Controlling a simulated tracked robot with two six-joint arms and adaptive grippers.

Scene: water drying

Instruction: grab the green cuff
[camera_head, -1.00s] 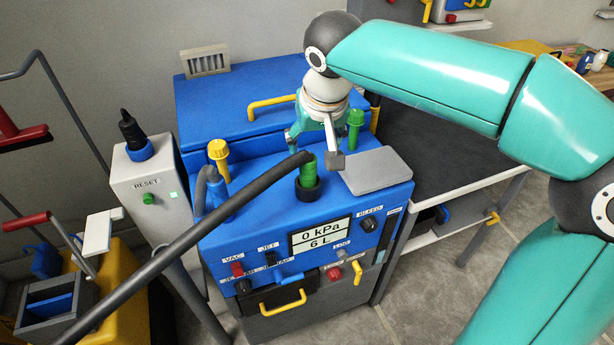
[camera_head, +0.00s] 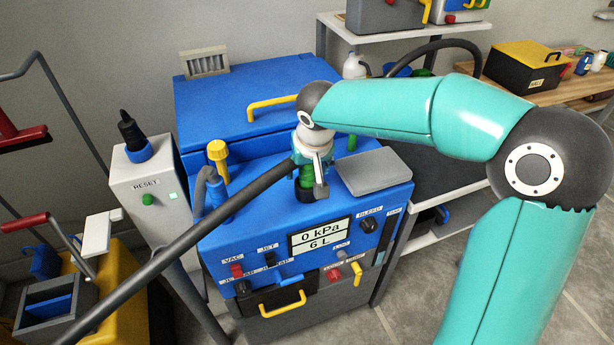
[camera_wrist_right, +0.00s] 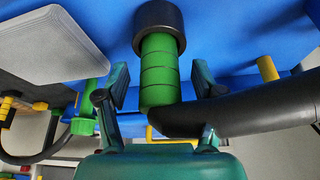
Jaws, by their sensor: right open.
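The green cuff (camera_head: 305,170) stands upright on the top of the blue machine, partly hidden by my right gripper (camera_head: 310,172). In the right wrist view the ribbed cuff (camera_wrist_right: 159,72) lies between the two spread fingers of my right gripper (camera_wrist_right: 157,90). Gaps show on both sides of it. One end of the cuff sits in a black collar (camera_wrist_right: 158,28). A dark hose (camera_head: 190,255) leaves its other end and runs to the lower left in the head view. My left gripper is out of view.
A grey pad (camera_head: 372,172) lies right of the cuff. A yellow-capped fitting (camera_head: 218,155) stands left, and a green fitting (camera_head: 352,142) behind. The hose crosses the machine's front. A grey reset box (camera_head: 150,190) stands left.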

